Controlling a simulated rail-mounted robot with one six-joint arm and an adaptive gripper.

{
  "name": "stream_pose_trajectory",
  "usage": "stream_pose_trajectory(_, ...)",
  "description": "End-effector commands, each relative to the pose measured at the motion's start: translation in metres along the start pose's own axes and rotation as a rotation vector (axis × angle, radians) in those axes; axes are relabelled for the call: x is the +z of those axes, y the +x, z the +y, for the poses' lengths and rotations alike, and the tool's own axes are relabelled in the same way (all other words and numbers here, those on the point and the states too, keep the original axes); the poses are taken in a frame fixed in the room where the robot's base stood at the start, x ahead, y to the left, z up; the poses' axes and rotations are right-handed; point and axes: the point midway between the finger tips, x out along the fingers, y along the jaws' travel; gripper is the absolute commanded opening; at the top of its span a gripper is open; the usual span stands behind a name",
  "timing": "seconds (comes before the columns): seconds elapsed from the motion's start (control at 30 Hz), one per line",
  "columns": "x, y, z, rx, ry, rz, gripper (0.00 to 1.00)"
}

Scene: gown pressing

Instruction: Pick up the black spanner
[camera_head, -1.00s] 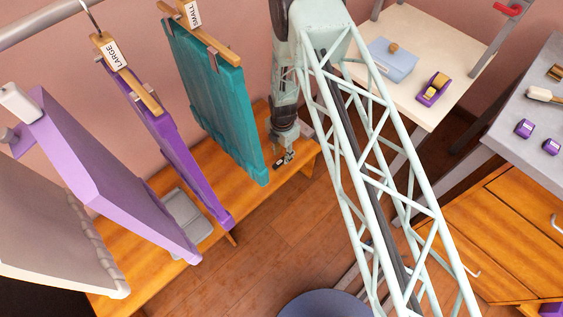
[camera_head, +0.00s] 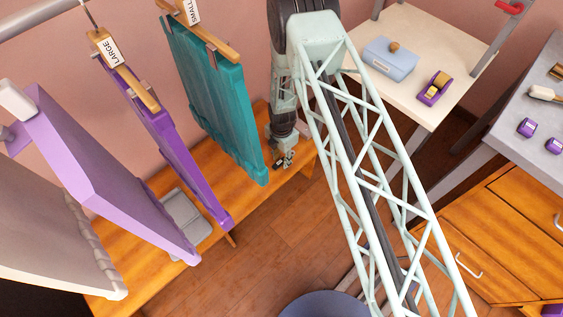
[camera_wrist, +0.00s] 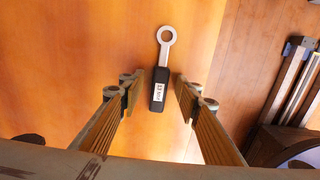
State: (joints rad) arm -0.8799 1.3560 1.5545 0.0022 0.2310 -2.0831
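The black spanner (camera_wrist: 158,92) lies on the orange wooden bench in the wrist view. Its black handle with a white label points toward me, and its pale ring end points away. My gripper (camera_wrist: 159,82) is open, with one finger on each side of the handle and a visible gap on both sides. Whether the fingertips are down at the bench's height I cannot tell. In the head view my gripper (camera_head: 284,161) is over the right end of the bench, just right of the hanging teal garment; the spanner there is mostly hidden by it.
The wooden bench (camera_head: 150,275) runs along the wall, with a grey folded item (camera_head: 187,216) on it. A teal garment (camera_head: 217,95) and purple garments (camera_head: 165,135) hang over it. A cream table (camera_head: 425,45) stands at the right. The bench's edge is right of the spanner.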

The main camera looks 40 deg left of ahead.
Motion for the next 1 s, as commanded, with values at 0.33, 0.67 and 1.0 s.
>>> stream_pose_trajectory(0.33,0.0,0.0,0.0,0.0,0.0,0.0,0.04)
stream_pose_trajectory(0.67,0.0,-0.001,0.0,0.0,0.0,0.0,0.03)
stream_pose_trajectory(1.0,0.001,-0.021,0.001,0.001,0.0,-0.001,0.03)
